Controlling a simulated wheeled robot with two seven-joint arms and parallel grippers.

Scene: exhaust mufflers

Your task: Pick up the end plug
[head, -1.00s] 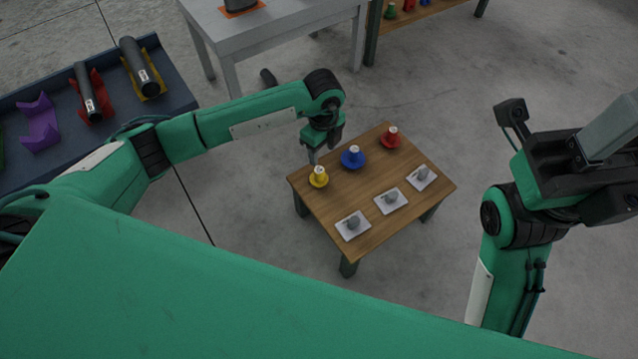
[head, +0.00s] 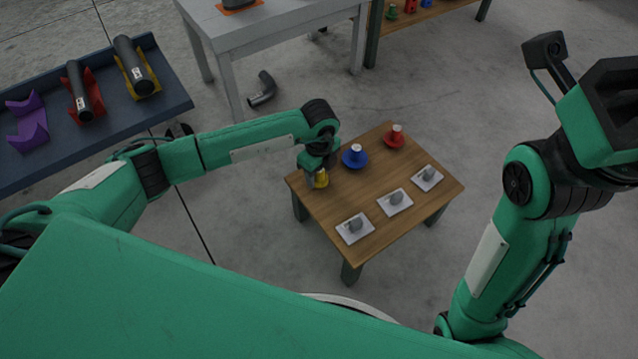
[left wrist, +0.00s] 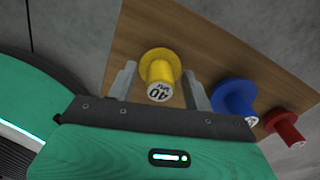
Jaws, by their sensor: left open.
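Three flanged end plugs stand near the left edge of a small wooden table (head: 345,205): a yellow plug (head: 321,180), a blue plug (head: 355,156) and a red plug (head: 395,136). My left gripper (head: 316,181) is low over the yellow plug and partly hides it. In the left wrist view, the yellow plug (left wrist: 160,72) shows a number on its pale end and sits between the two open fingers. The blue plug (left wrist: 233,97) is just beyond the right finger, and the red plug (left wrist: 284,126) is farther right. My right arm is at the right; its fingers are out of view.
Several white plates (head: 394,203) with grey pieces lie along the table's front right side. A blue shelf (head: 100,118) with tubes on coloured cradles is at the left. A grey table (head: 285,35) stands behind. A bent dark pipe (head: 264,90) lies on the floor.

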